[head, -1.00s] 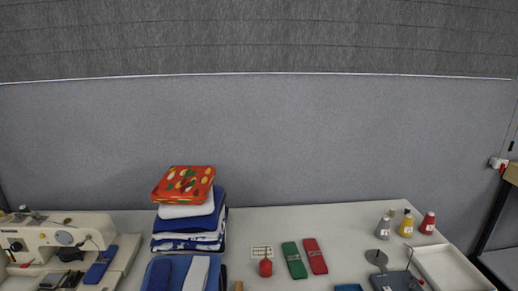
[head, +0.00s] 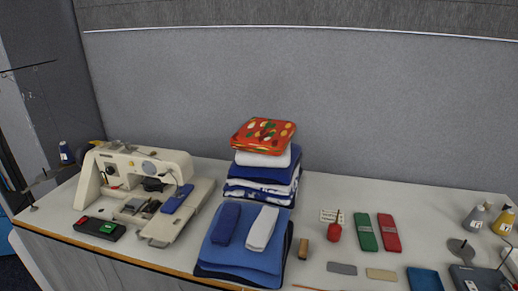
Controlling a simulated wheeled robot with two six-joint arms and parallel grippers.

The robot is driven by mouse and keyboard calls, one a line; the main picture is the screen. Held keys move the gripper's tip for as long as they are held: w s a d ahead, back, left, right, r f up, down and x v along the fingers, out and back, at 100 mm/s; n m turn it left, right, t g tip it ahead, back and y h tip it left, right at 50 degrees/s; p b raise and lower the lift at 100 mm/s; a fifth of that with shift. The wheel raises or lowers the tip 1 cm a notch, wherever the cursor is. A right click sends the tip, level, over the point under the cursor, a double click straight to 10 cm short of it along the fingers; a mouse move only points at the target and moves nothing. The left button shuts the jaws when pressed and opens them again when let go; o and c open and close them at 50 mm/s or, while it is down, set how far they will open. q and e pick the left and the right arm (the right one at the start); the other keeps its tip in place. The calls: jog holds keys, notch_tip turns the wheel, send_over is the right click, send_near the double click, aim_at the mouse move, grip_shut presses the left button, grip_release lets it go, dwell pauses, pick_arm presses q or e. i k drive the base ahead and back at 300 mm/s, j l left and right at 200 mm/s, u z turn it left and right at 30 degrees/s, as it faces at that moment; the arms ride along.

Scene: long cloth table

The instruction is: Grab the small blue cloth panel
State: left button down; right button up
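Several small blue pieces are in the head view, and I cannot tell for sure which one is the small blue cloth panel. A flat teal-blue square (head: 424,279) lies at the table's front right, cut by the bottom edge. A dark blue folded piece (head: 225,224) lies on the low blue cloth stack (head: 232,257), beside a white folded piece (head: 262,229). A narrow blue piece (head: 177,199) lies on the sewing machine's bed. Neither of my grippers is in view.
A sewing machine (head: 133,165) stands at the left. A tall folded-cloth stack (head: 265,172) topped with red patterned cloth (head: 263,134) stands behind the low stack. Green (head: 365,232) and red (head: 388,233) strips, a red pincushion (head: 334,233) and thread cones (head: 476,217) are at the right.

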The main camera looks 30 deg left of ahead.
aim_at(170, 206)
jog(key=j+u, duration=0.1)
jog(key=u, duration=0.85)
jog(key=j+u, duration=0.15)
jog(key=u, duration=0.3)
jog(key=i+l, duration=0.05)
